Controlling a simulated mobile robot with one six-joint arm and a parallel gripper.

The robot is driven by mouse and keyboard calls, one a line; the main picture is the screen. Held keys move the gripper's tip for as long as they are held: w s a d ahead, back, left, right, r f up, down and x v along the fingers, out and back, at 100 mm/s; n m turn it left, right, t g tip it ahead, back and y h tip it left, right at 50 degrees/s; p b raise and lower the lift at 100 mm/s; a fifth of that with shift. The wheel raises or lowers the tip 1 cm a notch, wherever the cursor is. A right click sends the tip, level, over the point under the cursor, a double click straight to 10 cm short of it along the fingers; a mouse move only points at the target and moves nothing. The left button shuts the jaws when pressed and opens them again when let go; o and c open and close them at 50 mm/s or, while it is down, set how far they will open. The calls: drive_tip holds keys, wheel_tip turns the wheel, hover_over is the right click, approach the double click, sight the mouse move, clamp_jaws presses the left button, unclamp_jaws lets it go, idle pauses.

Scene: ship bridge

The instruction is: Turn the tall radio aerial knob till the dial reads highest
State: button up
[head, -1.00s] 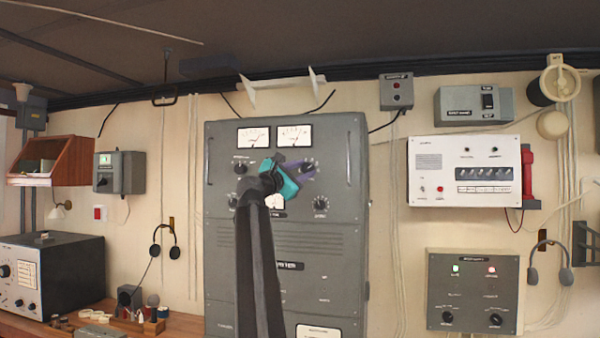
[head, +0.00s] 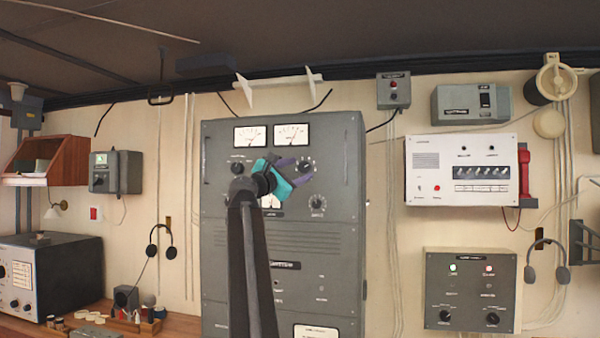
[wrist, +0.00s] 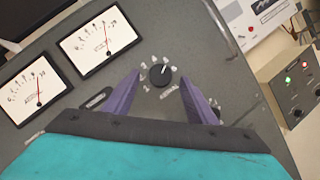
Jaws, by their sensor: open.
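The tall grey radio cabinet (head: 345,240) stands against the wall. Two white dials, the left dial (head: 250,136) and the right dial (head: 292,134), sit at its top; the wrist view also shows the left dial (wrist: 35,88) and right dial (wrist: 100,40), needles near or right of mid-scale. A black knob (head: 306,164) sits below the right dial, and a black knob shows in the wrist view (wrist: 160,76) with a white pointer mark.
Other cabinet knobs are an upper left knob (head: 238,168) and a lower right knob (head: 317,202). A white panel with a red handset (head: 524,172) and a grey box with lit lamps (head: 470,290) hang at right. A bench with a grey instrument (head: 60,270) is at left.

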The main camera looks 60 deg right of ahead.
drive_tip(key=b+v, duration=0.3)
drive_tip(key=v, duration=0.9)
drive_tip(key=shift+s+a, duration=0.15)
drive_tip(key=shift+s, duration=0.05)
drive_tip(key=shift+f, duration=0.1)
